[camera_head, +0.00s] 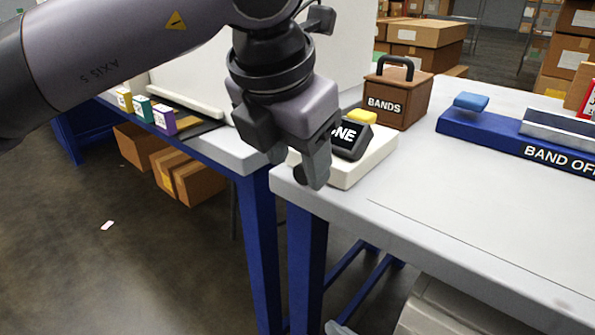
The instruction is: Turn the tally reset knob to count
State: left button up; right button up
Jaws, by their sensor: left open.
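The tally box (370,160) is a white base near the left corner of the right table. It carries a black sign (350,141), on which only "NE" shows, and a yellow block (362,117). My left gripper (294,163) is open and points down at the box's front left corner, covering part of the box and sign. A small dark round part (299,174) shows between its fingers and may be the reset knob. Its pointer and setting cannot be made out, nor whether the fingers touch it. My right gripper is not in view.
A brown "BANDS" box (402,97) with a black handle stands behind the tally box. A blue "BAND OFF" unit (480,130) with a light-blue paddle (471,101) lies to the right. The white tabletop (450,205) is clear in front. A gap separates the left table (225,150).

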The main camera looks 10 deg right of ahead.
pick_arm(q)
jog(key=shift+x, duration=0.85)
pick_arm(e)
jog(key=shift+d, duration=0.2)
pick_arm(q)
grip_shut()
jog(key=shift+w+a+r+g+h, duration=0.1)
jog(key=shift+r+g+h, duration=0.05)
jog(key=shift+g+h, duration=0.15)
jog(key=shift+a+g+p, duration=0.1)
jog(key=shift+g+p, duration=0.25)
jog(key=shift+g, duration=0.05)
jog(key=shift+w+g+h, duration=0.1)
jog(key=shift+g+h, duration=0.2)
jog(key=shift+h, duration=0.1)
grip_release()
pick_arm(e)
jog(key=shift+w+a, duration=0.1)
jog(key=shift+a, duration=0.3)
